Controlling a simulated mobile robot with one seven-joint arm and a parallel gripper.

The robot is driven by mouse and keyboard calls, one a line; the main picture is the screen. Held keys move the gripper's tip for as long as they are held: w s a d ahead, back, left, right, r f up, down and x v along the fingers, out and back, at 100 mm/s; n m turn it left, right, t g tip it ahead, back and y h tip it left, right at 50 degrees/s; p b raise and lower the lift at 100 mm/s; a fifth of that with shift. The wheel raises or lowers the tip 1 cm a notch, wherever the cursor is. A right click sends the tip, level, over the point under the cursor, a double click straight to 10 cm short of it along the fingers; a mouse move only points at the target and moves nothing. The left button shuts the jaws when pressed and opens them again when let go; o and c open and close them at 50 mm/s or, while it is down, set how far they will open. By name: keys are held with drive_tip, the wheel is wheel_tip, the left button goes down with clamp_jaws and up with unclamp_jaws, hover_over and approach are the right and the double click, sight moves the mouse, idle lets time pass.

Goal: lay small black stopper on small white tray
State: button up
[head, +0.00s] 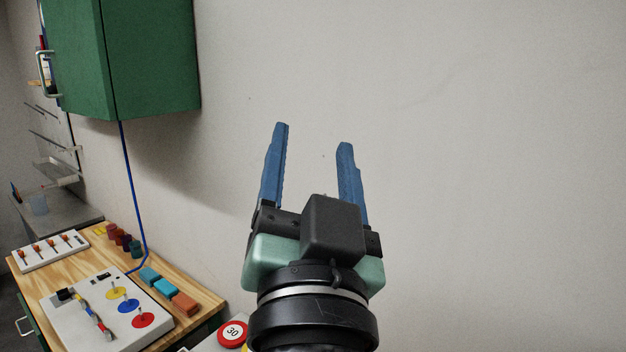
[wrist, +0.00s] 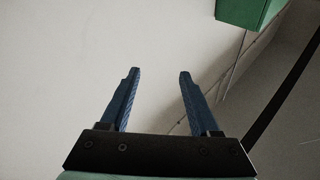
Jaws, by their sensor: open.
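My gripper (head: 313,135) is raised in front of the bare wall, with its two blue fingers spread apart and nothing between them. The wrist view also shows the open gripper (wrist: 160,72) with only wall behind the fingers. I cannot make out the small black stopper or the small white tray in either view. The gripper is well above and to the right of the wooden table.
The wooden table (head: 203,299) at lower left holds a white board (head: 72,322) with coloured discs, coloured blocks (head: 165,287) and a pegged white panel (head: 32,262). A green cabinet (head: 150,60) hangs above. A round red "30" sign (head: 233,333) shows at the bottom.

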drive_tip(key=s+r+n+t, duration=0.4)
drive_tip(key=s+r, duration=0.4)
drive_tip(key=r, duration=0.2)
drive_tip(key=shift+r+t, duration=0.2)
drive_tip(key=shift+t, duration=0.1)
